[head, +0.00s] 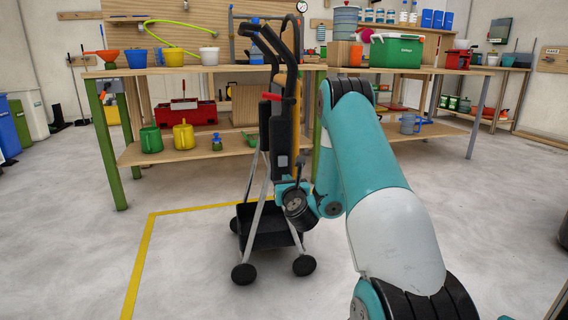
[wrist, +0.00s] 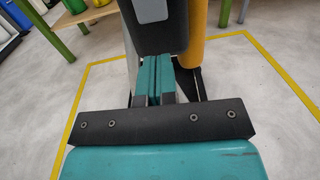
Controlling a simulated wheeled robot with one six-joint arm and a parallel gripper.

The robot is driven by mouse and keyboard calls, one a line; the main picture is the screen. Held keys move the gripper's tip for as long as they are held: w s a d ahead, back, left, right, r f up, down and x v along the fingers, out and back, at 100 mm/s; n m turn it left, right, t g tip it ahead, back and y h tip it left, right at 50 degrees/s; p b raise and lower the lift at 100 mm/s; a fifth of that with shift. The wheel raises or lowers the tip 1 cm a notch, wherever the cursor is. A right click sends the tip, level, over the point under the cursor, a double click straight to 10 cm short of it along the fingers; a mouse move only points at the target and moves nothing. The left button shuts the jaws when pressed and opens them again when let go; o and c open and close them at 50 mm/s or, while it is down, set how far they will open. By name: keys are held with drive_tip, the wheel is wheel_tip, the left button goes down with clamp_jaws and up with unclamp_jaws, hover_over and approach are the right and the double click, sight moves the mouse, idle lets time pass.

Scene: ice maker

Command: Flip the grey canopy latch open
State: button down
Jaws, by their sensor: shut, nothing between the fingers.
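A folded stroller-like cart (head: 262,225) with black handles, grey legs and black wheels stands at the centre. A small light grey square piece, seemingly the canopy latch (head: 282,160), sits low on its dark upright pad (head: 282,130). It also shows at the top edge of the wrist view (wrist: 150,10), partly cut off. My gripper (wrist: 155,62) is shut and empty, its teal fingers pointing at the pad's lower edge, below the grey piece. I cannot tell whether the fingertips touch the pad. In the head view my wrist mostly hides the gripper.
A yellow-orange upright part (wrist: 195,35) stands right beside the pad. A long workbench (head: 230,70) with buckets and boxes is behind the cart. Yellow tape (head: 141,255) marks the floor around it. The floor at left is clear.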

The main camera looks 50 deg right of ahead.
sight(284, 163)
drive_tip(key=shift+s+a+b, duration=0.15)
drive_tip(key=shift+s+b, duration=0.05)
drive_tip(key=shift+b, duration=0.25)
idle(0.6)
drive_tip(key=shift+s+a+r+p, duration=0.1)
drive_tip(key=shift+s+r+p, duration=0.05)
drive_tip(key=shift+r+p, duration=1.7)
drive_tip(key=shift+s+a+r, duration=0.15)
drive_tip(key=shift+s+r, duration=0.05)
drive_tip(key=shift+r, duration=0.35)
drive_tip(key=shift+s+a+r, duration=0.1)
drive_tip(key=shift+s+r, duration=0.05)
drive_tip(key=shift+r, duration=0.4)
drive_tip(key=shift+s+a+r, duration=0.15)
drive_tip(key=shift+s+r, duration=0.05)
drive_tip(key=shift+r, duration=0.35)
idle(0.5)
drive_tip(key=b+v, duration=0.7)
idle(0.3)
drive_tip(key=shift+w+a, duration=0.1)
idle(0.4)
